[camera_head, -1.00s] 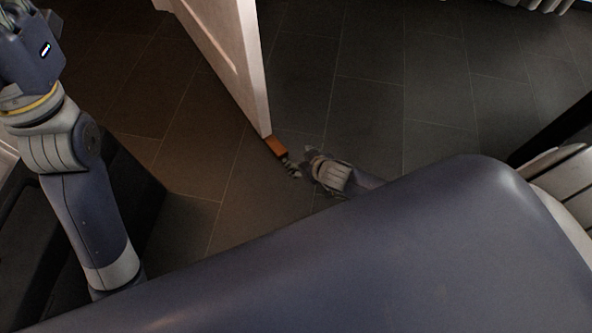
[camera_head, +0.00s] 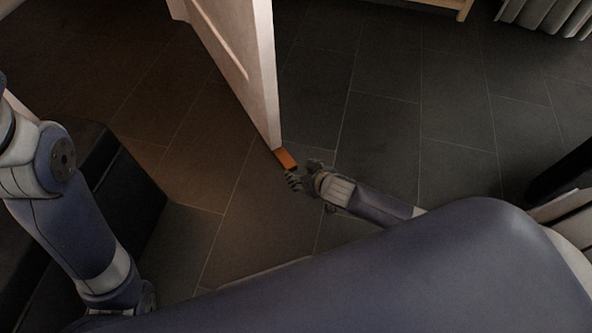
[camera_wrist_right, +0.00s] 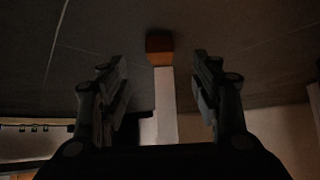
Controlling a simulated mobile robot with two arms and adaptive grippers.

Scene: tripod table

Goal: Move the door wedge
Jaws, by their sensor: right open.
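The door wedge (camera_head: 286,158) is a small orange-brown block on the dark floor at the bottom corner of the white door (camera_head: 255,75). In the right wrist view the wedge (camera_wrist_right: 159,42) lies centrally, beyond the fingertips, with the pale door edge (camera_wrist_right: 165,105) in line with it. My right gripper (camera_head: 302,174) is low near the floor, just right of and below the wedge in the head view. Its two fingers (camera_wrist_right: 160,62) are spread, with nothing held between them. My left arm shows at the left, but its gripper is out of view.
The door stands over the floor behind the wedge. A black box-like piece (camera_head: 125,195) is at the left, near my left arm. The tiled floor (camera_head: 400,120) right of the door is open. A pale curtain or radiator (camera_head: 550,15) is at the top right.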

